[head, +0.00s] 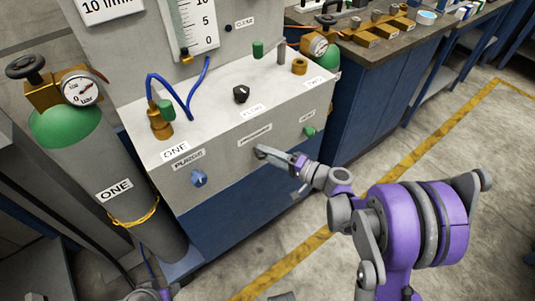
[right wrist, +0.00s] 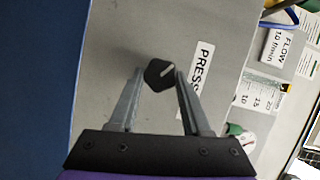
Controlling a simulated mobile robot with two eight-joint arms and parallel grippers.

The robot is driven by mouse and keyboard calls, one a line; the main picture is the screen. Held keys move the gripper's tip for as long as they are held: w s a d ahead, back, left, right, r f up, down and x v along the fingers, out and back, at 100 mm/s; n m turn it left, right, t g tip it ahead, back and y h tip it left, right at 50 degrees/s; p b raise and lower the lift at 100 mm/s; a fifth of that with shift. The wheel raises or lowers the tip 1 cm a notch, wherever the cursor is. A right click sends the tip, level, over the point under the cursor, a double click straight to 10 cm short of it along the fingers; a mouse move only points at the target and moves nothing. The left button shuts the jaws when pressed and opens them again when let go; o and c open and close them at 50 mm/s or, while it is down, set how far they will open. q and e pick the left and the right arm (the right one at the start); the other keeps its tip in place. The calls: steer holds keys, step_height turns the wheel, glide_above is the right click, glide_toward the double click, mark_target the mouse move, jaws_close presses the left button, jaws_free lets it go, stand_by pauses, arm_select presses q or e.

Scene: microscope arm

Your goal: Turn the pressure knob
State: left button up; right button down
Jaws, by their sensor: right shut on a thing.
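The pressure knob (right wrist: 159,75) is a small black knob with a white pointer line, on the grey front panel beside a label reading "PRESS…" in the right wrist view. In the head view my right gripper (head: 264,154) reaches the front panel just below the pressure label (head: 254,136) and hides the knob. In the right wrist view its two grey fingers stand on either side of the knob, shut on it.
The grey panel box (head: 212,120) carries a blue purge knob (head: 199,178), a green knob (head: 309,131) and a black flow knob (head: 241,93) on top. A grey gas cylinder (head: 122,185) with a gauge stands at left. Open floor (head: 400,215) lies to the right.

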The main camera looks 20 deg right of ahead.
steer(key=shift+c, duration=1.8)
jaws_free()
steer(key=shift+d, duration=0.1)
steer(key=v, duration=1)
steer(key=shift+s+d+p, duration=0.2)
steer(key=shift+s+p, duration=0.1)
steer(key=shift+p, duration=0.15)
